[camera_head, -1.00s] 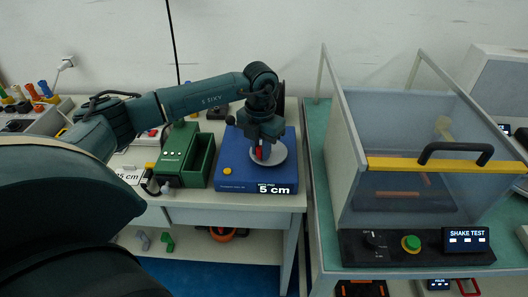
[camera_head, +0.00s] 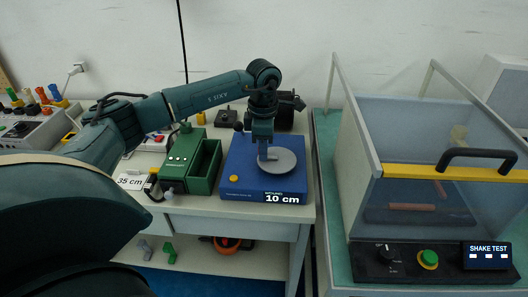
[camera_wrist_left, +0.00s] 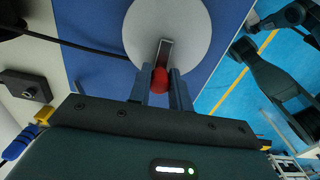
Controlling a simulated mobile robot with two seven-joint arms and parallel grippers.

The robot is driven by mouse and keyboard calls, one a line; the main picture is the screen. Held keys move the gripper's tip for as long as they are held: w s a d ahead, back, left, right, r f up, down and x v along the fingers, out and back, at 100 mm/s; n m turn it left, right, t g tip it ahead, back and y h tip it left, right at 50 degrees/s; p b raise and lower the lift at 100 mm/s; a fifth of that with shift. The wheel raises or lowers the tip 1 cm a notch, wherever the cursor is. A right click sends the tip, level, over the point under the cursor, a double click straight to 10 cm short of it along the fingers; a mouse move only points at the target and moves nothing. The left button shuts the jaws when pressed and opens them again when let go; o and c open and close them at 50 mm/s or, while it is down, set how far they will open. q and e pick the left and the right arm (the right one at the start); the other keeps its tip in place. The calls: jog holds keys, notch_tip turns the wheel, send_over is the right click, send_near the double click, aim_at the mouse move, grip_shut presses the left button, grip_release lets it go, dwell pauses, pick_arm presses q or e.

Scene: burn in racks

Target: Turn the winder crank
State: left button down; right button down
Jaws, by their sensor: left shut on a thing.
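The winder (camera_head: 240,168) is a blue box on the bench, with a yellow button at its front left corner. Its display (camera_head: 282,198) reads "WOUND 10 cm". A pale grey disc (camera_head: 284,165) on its top carries the crank arm (camera_wrist_left: 164,52), which ends in a red knob (camera_wrist_left: 159,80). My left gripper (camera_head: 264,150) points down over the disc. In the left wrist view my left gripper (camera_wrist_left: 161,90) is shut on the red knob, one finger each side. The knob is hidden in the head view. My right gripper is not in view.
A green open box (camera_head: 192,162) stands just left of the winder. A card (camera_head: 130,181) reading "35 cm" lies further left. A clear-walled shake test cabinet (camera_head: 450,172) stands on the bench to the right, across a gap.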

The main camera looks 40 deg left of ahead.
aim_at(271, 151)
pick_arm(q)
jog(key=m, duration=0.1)
jog(key=w+m, duration=0.1)
jog(key=shift+a+m, duration=0.25)
jog(key=shift+m, duration=0.15)
jog(key=m, duration=0.1)
jog(key=w+m+b, duration=0.1)
jog(key=m, duration=0.1)
jog(key=shift+m, duration=0.3)
jog(key=m, duration=0.2)
jog(key=w+m, duration=0.1)
jog(key=m, duration=0.3)
jog(key=shift+w+d, duration=0.15)
jog(key=shift+w, duration=0.2)
jog(key=c, duration=1.3)
grip_release()
notch_tip(271, 151, up, 13)
jog(key=shift+r, duration=0.15)
